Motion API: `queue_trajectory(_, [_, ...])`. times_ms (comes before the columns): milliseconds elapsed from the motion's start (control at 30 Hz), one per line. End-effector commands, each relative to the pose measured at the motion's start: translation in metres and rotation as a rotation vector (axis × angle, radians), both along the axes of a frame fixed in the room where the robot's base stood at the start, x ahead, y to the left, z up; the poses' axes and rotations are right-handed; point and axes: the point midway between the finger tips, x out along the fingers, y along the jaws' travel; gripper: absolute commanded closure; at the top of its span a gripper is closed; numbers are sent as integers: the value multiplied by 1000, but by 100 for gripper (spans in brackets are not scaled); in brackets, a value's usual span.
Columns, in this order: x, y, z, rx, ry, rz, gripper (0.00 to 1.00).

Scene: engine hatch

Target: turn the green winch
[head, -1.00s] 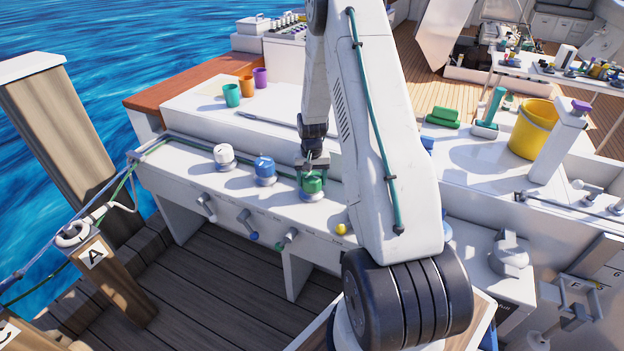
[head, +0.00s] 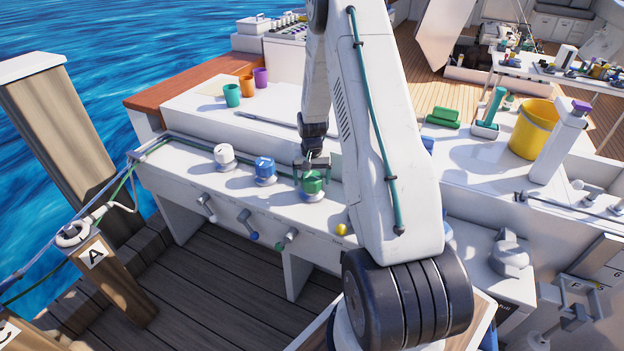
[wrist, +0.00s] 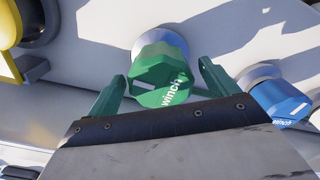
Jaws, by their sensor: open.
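The green winch (head: 313,184) stands on the white bench, right of the blue winch (head: 265,168) and the white winch (head: 224,156). In the wrist view the green winch (wrist: 162,72) has a lettered top and a pale round base. My gripper (head: 312,174) is above and around it. In the wrist view my gripper's green fingers (wrist: 162,75) are spread, one on each side of the winch, with a visible gap on both sides. The blue winch (wrist: 282,102) shows at the right there.
Small levers (head: 247,222) stick out of the bench front below the winches. A yellow knob (head: 341,229) sits right of the green winch. Teal, orange and purple cups (head: 232,95) stand behind on the raised ledge. A rope runs along behind the winches.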

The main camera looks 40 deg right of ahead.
Motion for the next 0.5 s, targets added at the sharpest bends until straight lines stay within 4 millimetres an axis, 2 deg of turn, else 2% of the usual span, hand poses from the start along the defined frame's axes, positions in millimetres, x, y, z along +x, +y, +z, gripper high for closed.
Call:
queue_trajectory(300, [0, 0, 52, -2, -2, 0, 14])
queue_trajectory(500, [0, 0, 72, -1, -1, 0, 14])
